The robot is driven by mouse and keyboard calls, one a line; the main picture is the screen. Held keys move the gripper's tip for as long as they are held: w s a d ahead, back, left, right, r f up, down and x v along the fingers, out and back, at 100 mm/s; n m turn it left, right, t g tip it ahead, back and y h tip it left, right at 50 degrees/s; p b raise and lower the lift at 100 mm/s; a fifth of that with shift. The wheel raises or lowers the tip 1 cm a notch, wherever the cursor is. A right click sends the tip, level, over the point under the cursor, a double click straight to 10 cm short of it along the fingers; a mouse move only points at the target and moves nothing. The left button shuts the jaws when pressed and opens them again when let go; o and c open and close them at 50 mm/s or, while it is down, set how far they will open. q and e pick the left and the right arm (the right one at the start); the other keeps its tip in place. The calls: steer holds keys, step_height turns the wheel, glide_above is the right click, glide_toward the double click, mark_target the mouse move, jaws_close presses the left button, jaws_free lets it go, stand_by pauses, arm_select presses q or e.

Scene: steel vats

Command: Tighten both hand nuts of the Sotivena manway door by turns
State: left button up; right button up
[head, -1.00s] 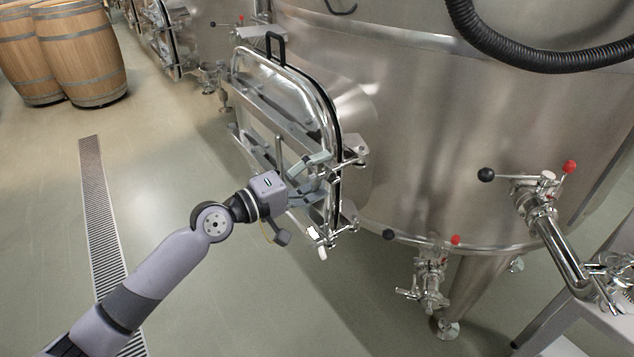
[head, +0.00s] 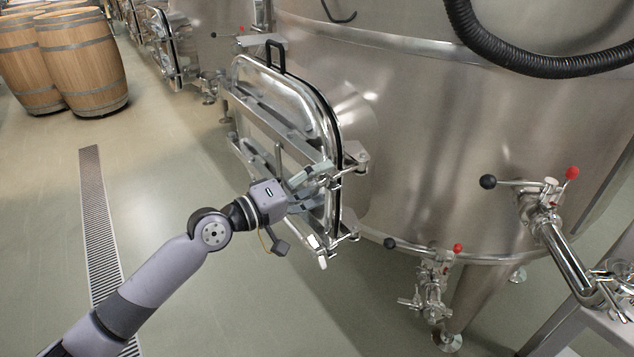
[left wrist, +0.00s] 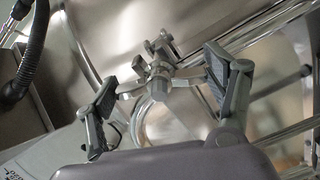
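The manway door (head: 288,98) is a rounded steel door with a black handle on top, on the front of the large vat. My left gripper (head: 314,188) is at the door's right edge, fingers spread. In the left wrist view, a steel hand nut (left wrist: 160,84) with two wings lies between the open fingertips (left wrist: 165,92). I cannot tell whether the pads touch the wings. In the head view the fingers largely hide this nut. Fittings with a pale end (head: 318,245) show at the door's lower right; I cannot tell whether the other nut is there. My right gripper is out of view.
The vat wall (head: 430,140) curves behind the door. Valves with black and red knobs (head: 540,190) (head: 430,280) stick out at right and below. A black hose (head: 530,62) hangs at top right. Barrels (head: 85,60) stand back left. The floor by the drain grate (head: 100,215) is clear.

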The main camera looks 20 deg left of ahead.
arm_select(q)
steer(key=o, duration=0.3)
steer(key=v, duration=1.2)
steer(key=shift+a, duration=0.1)
stand_by(0.5)
